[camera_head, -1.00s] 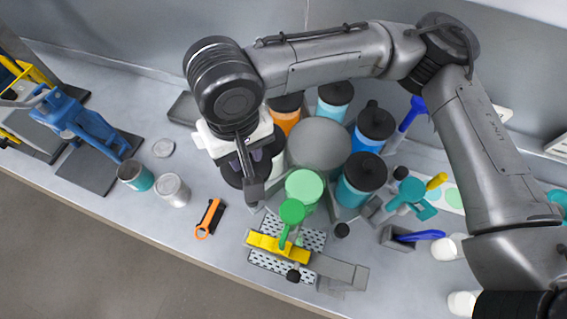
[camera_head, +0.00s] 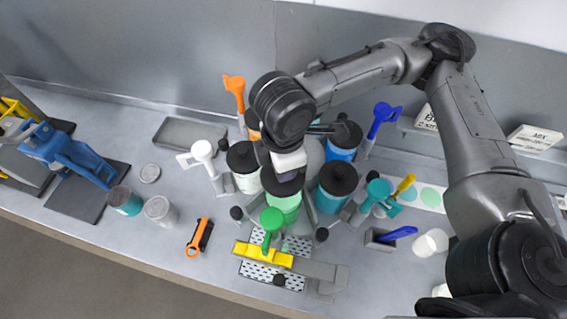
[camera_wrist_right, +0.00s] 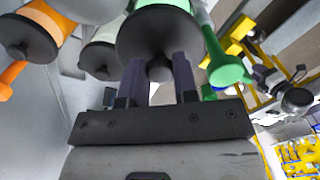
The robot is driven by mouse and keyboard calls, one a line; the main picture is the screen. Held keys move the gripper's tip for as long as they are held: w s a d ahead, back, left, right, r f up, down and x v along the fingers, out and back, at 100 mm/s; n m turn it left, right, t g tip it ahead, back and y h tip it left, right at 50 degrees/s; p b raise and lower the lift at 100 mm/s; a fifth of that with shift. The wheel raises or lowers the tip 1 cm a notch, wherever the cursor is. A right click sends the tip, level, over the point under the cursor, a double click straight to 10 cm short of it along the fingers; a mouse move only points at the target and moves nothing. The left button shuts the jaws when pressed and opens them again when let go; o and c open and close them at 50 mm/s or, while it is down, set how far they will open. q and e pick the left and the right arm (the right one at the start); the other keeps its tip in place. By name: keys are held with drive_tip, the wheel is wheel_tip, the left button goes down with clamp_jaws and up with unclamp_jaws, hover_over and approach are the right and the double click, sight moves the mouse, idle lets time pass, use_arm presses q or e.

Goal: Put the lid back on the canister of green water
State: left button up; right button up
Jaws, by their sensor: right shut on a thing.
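The canister of green water (camera_head: 284,206) stands in the middle of the bench cluster. A black lid (camera_head: 281,184) is over its mouth and hides the opening; I cannot tell whether it is seated or just above. My right gripper (camera_head: 287,170) is directly above the lid. In the right wrist view, the gripper (camera_wrist_right: 160,75) is shut on the knob of the black lid (camera_wrist_right: 158,35), with a finger on each side. My left gripper is not in view.
Lidded canisters crowd around: a white one (camera_head: 247,181) to the left and a teal one (camera_head: 333,198) to the right. A green-handled tool (camera_head: 271,221) stands close in front, by a yellow bar (camera_head: 262,254).

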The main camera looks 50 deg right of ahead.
drive_tip(key=n, duration=0.4)
drive_tip(key=shift+s+a, duration=0.1)
drive_tip(key=shift+s, duration=0.1)
drive_tip(key=n, duration=0.4)
drive_tip(key=shift+f+b, duration=1.05)
drive_tip(key=shift+b, duration=0.3)
wheel_tip(320, 180, down, 3)
drive_tip(key=b, duration=0.3)
drive_tip(key=shift+r, duration=0.2)
drive_tip(key=shift+f+b, duration=0.3)
drive_tip(key=shift+f, duration=0.55)
drive_tip(key=shift+p, duration=0.65)
